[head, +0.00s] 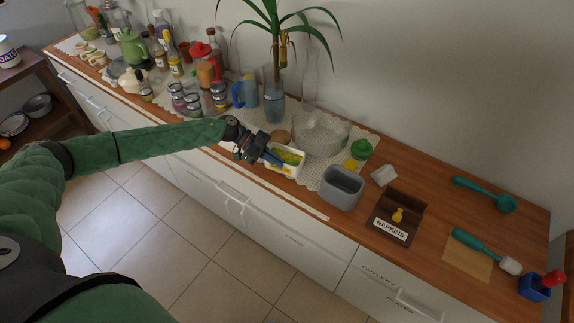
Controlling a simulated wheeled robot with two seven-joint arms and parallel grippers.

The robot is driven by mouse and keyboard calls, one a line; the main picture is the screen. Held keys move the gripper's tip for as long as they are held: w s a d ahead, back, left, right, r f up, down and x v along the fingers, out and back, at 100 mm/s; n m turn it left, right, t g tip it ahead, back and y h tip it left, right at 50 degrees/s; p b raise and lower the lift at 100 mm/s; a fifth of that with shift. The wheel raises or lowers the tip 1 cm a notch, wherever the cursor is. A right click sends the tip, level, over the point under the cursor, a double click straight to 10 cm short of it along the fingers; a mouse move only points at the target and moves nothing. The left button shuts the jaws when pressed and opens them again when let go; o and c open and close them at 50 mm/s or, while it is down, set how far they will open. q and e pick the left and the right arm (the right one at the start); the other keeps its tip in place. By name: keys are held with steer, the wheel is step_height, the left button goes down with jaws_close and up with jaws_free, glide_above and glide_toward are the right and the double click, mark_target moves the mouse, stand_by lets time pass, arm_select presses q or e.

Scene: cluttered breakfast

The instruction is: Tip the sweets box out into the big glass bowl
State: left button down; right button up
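The sweets box (287,172) is a small white open box with yellow and green contents, upright near the counter's front edge. The big glass bowl (321,138) is clear and stands just behind and to the right of it, on the patterned mat. My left gripper (271,157) is at the left end of the box, its blue fingers overlapping the box's rim in the picture. Whether the fingers are open or closed on the wall is too small to tell. My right gripper is not in view.
A grey bin (342,188) stands right of the box, and a green-lidded jar (361,149) right of the bowl. A plant in a blue vase (274,104) and a blue mug (245,93) stand behind. A napkins box (390,229) is farther right. Jars crowd the left.

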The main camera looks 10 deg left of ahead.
arm_select(q)
steer(key=shift+r+p, duration=0.8)
steer(key=shift+r, duration=0.3)
